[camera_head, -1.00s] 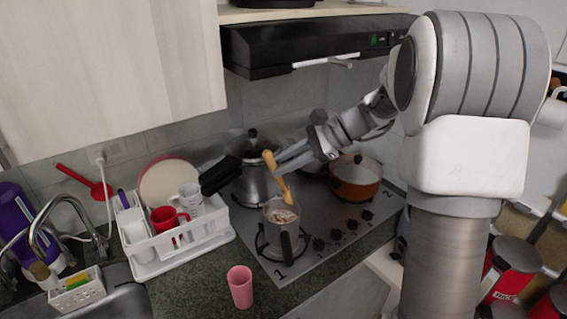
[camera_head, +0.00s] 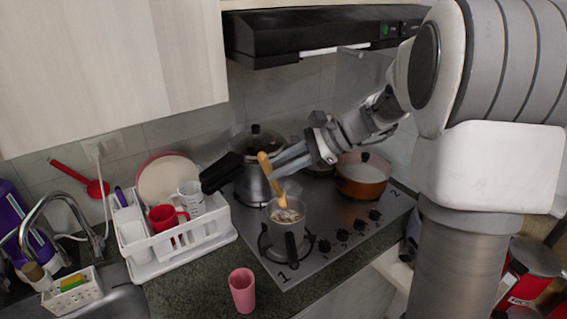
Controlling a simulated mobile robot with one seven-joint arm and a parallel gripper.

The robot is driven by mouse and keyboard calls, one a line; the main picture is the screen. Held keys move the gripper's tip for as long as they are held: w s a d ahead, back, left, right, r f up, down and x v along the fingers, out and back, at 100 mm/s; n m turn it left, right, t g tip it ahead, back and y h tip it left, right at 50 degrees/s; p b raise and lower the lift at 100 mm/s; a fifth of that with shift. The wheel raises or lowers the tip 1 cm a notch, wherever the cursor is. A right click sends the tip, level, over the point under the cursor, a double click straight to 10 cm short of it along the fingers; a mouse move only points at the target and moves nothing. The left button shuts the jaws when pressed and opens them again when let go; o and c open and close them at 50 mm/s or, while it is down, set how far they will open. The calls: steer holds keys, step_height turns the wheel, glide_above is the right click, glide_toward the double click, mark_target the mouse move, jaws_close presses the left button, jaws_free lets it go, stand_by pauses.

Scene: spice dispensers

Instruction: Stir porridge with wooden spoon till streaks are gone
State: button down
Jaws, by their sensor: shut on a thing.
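The wooden spoon (camera_head: 268,171) is tilted, with its handle end up and its lower end down in the small pot. My gripper (camera_head: 274,169) is shut on the spoon's handle, above the pot. The small grey pot (camera_head: 294,227) stands on the front left burner, its dark handle pointing to the front. The porridge (camera_head: 287,215) inside shows light and brown patches. The spoon's tip is hidden in the porridge.
A pressure cooker (camera_head: 251,185) with a long black handle stands behind the pot. An orange pan (camera_head: 361,181) sits at the right of the stove. A dish rack (camera_head: 160,262) is at the left, a pink cup (camera_head: 242,291) on the counter in front. The range hood (camera_head: 310,35) hangs above.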

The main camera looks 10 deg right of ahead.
steer(key=shift+w+d+f+b, duration=0.4)
steer(key=shift+f+b, duration=0.75)
steer(key=shift+f, duration=0.85)
steer(key=shift+w+d+f+b, duration=0.25)
steer(key=shift+w+f+b, duration=0.25)
steer(key=shift+f+b, duration=1.05)
steer(key=shift+w+d+f+b, duration=0.4)
steer(key=shift+f+b, duration=0.3)
steer(key=shift+f, duration=1.7)
steer(key=shift+s, duration=0.1)
